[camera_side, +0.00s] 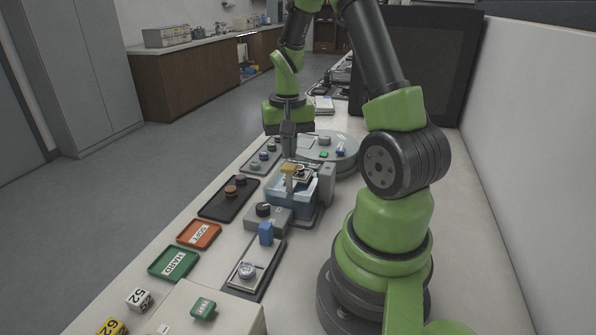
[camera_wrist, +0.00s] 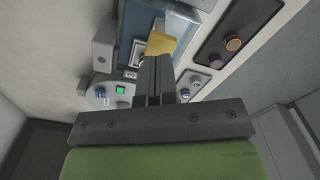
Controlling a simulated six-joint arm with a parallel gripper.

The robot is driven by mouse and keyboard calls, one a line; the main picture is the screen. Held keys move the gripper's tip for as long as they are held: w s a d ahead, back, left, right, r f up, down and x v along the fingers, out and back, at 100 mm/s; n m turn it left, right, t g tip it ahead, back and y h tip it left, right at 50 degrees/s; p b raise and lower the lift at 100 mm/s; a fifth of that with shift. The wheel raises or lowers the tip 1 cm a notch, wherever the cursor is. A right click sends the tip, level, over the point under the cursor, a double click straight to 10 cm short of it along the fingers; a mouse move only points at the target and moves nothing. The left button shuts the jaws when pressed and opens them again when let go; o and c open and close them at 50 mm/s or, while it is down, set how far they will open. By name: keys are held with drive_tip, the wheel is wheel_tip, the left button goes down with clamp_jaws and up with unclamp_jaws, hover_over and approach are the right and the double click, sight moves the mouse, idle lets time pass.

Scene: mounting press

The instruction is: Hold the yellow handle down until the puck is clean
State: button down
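The yellow handle (camera_side: 289,168) sits at the top of a pale blue, clear-walled tub unit (camera_side: 298,196) in the side view. It also shows in the wrist view (camera_wrist: 161,43), just beyond my fingertips. My gripper (camera_side: 288,152) points down directly over the handle; in the wrist view its two dark fingers (camera_wrist: 155,62) lie together with only a thin line between them, holding nothing. I cannot tell whether the fingertips touch the handle. A small light, framed part (camera_wrist: 137,53) is beside the handle; whether the puck is in it is not clear.
A black tray (camera_side: 214,212) holds brown pucks. Orange (camera_side: 182,238) and green (camera_side: 158,268) labelled trays lie front left. A round grey machine (camera_side: 346,160) with green and blue buttons stands behind the tub.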

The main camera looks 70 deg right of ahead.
sight(289, 166)
drive_tip(key=shift+f, duration=0.1)
idle(0.5)
drive_tip(key=shift+f, duration=2.95)
drive_tip(key=shift+r, duration=0.1)
idle(2.3)
drive_tip(key=shift+r, duration=2.95)
drive_tip(key=shift+r, duration=2.5)
